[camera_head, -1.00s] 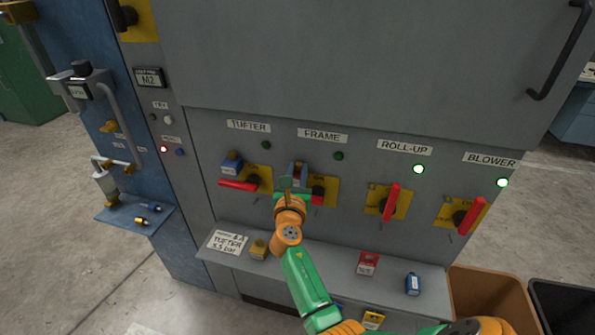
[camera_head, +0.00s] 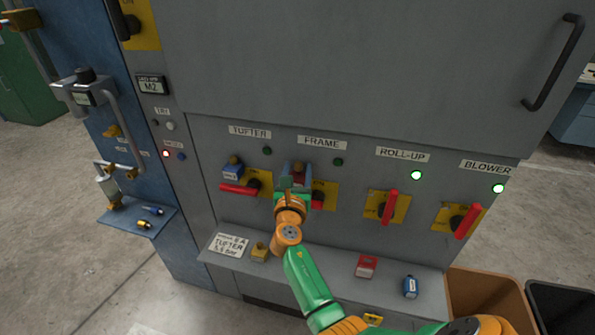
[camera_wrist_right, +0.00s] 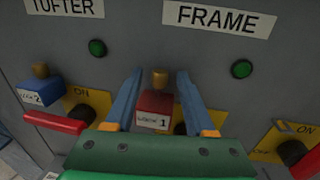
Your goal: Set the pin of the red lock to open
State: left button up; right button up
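The red lock (camera_wrist_right: 155,108), marked LOCK 1, sits on the panel below the FRAME label, with a brass-coloured pin (camera_wrist_right: 160,78) standing out of its top. In the wrist view the blue fingers of that gripper (camera_wrist_right: 159,73) stand on either side of the lock, with a gap on each side. The gripper is open. Its palm hides the area below the lock. My left gripper is not in view.
A blue lock (camera_wrist_right: 38,92) hangs left at the TUFTER switch. Red switch handles stand at ROLL-UP (camera_head: 388,206) and BLOWER (camera_head: 467,221). A brown bin (camera_head: 489,290) stands right.

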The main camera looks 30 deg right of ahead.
jog(key=v, duration=0.7)
jog(key=shift+f, duration=0.1)
jog(key=s+a+f+m+g+y, duration=0.1)
jog(key=s+a+f+m+y, duration=0.15)
jog(key=f, duration=0.75)
jog(key=s+a+f+m+g+y, duration=0.15)
jog(key=a+f+y, duration=0.25)
jog(key=f, duration=0.6)
jog(key=s+a+f+m+g+y, duration=0.35)
jog(key=s+f+m, duration=0.35)
jog(key=s+f, duration=0.55)
jog(key=s+f+m+g, duration=0.2)
jog(key=s+f+m, duration=0.2)
jog(key=s, duration=0.3)
jog(key=s+f+m+g+y, duration=0.1)
jog(key=s+f+m, duration=0.3)
jog(key=s, duration=0.4)
jog(key=s+f+m+g, duration=0.3)
jog(key=s+m, duration=0.3)
jog(key=s, duration=0.2)
jog(key=shift+d+f+g+y, duration=0.15)
jog(key=shift+f+g+y, duration=0.15)
jog(key=shift+f+g, duration=0.1)
